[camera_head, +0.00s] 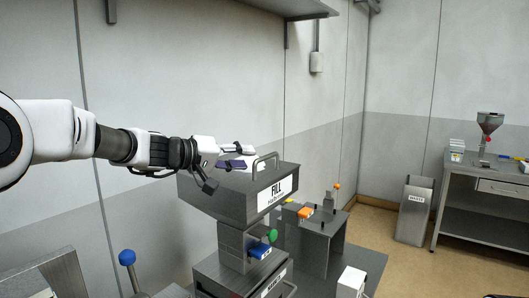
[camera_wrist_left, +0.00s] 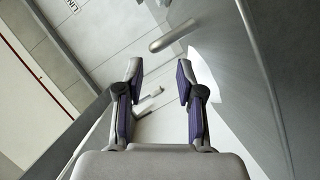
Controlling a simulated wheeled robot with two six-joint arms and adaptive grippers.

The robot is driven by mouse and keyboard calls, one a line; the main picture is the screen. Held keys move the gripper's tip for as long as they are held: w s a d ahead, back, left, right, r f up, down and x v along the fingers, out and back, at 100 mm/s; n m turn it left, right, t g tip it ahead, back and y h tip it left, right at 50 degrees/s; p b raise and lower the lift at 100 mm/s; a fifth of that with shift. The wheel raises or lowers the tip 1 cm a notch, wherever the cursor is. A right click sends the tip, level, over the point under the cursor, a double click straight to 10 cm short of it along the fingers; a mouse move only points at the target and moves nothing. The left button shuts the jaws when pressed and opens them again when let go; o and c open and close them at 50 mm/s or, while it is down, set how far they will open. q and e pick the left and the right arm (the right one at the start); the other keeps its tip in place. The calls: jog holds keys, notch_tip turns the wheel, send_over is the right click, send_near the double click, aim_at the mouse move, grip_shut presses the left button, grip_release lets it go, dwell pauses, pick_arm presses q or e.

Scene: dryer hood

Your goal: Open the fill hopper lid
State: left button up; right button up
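The fill hopper (camera_head: 222,203) is a grey metal box with a white "FILL" label on its front face. Its lid (camera_head: 285,171) lies flat on top and looks closed. A bent bar handle (camera_head: 266,161) stands at the lid's right side. My left gripper (camera_head: 232,165) is just above the lid, left of the handle. In the left wrist view the gripper (camera_wrist_left: 158,75) has its two fingers spread with nothing between them. A grey rounded bar (camera_wrist_left: 172,36), likely the handle, shows beyond the fingertips, apart from them. My right gripper is not in view.
Below the hopper are a green knob (camera_head: 272,236) and a blue part (camera_head: 259,250). A blue-topped post (camera_head: 127,258) stands at lower left. A grey stand (camera_head: 318,240) with orange parts is to the right. A waste bin (camera_head: 413,211) and side table (camera_head: 485,205) stand farther right.

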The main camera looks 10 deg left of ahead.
aim_at(266, 157)
pick_arm(q)
jog(key=shift+w+d, duration=0.15)
jog(key=shift+w, duration=0.1)
jog(key=w+d+p, duration=0.2)
jog(key=d+p, duration=0.1)
jog(key=shift+d, duration=0.2)
jog(key=p+x, duration=0.1)
jog(key=x, duration=0.2)
jog(key=shift+w+a+f, duration=0.1)
jog(key=shift+a+f, duration=0.1)
jog(key=shift+w+f, duration=0.2)
jog(key=shift+w, duration=0.05)
jog(key=shift+s, duration=0.15)
jog(key=shift+s+r, duration=0.15)
grip_shut()
